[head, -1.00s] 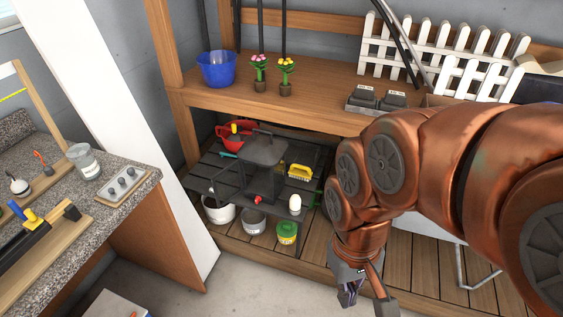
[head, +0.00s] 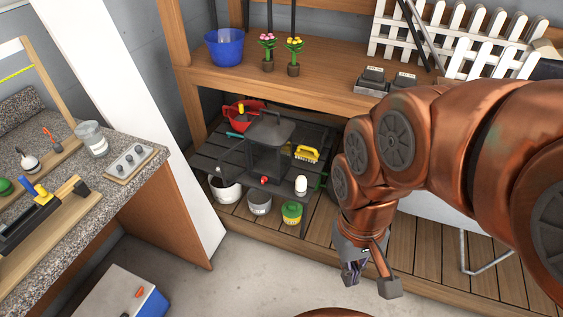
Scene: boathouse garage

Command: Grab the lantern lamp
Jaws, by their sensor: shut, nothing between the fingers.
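The lantern lamp (head: 268,152) is a dark grey lantern with a flat wide top and a small red knob low on its front. It stands upright on the dark slatted shelf (head: 212,158) under the wooden workbench. My gripper (head: 371,285) is at the lower right of the lantern in the picture, pointing down and well apart from it. It is shut and empty. Part of my copper-coloured arm covers the right side of the view.
Buckets stand below. The workbench (head: 330,82) overhangs it. A granite counter (head: 132,187) and a cooler (head: 123,300) are at left. Floor (head: 235,275) between is clear.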

